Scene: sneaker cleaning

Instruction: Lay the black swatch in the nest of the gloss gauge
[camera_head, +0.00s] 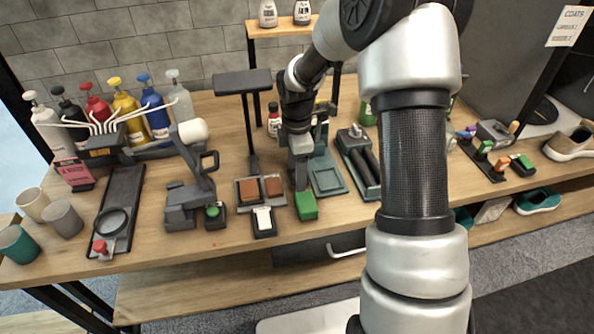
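My gripper (301,172) points down over the middle of the workbench. It is small and dark here, and I cannot tell whether its fingers are apart or hold anything. Just below and in front of it is a green block (306,206). To its left, a tray (242,203) holds a brown swatch (249,190) and a redder one (273,187). I cannot pick out the black swatch with certainty; my gripper may hide it. The gloss gauge is not clearly identifiable; a small black device with a white top (263,221) stands in front of the tray.
A grey recessed tray (327,180) and a block with dark rollers (367,165) lie right of my gripper. A stand with a flat top (242,82) rises on the left, near a lever press (192,185). Bottles (127,115) and cups (63,218) fill the far left.

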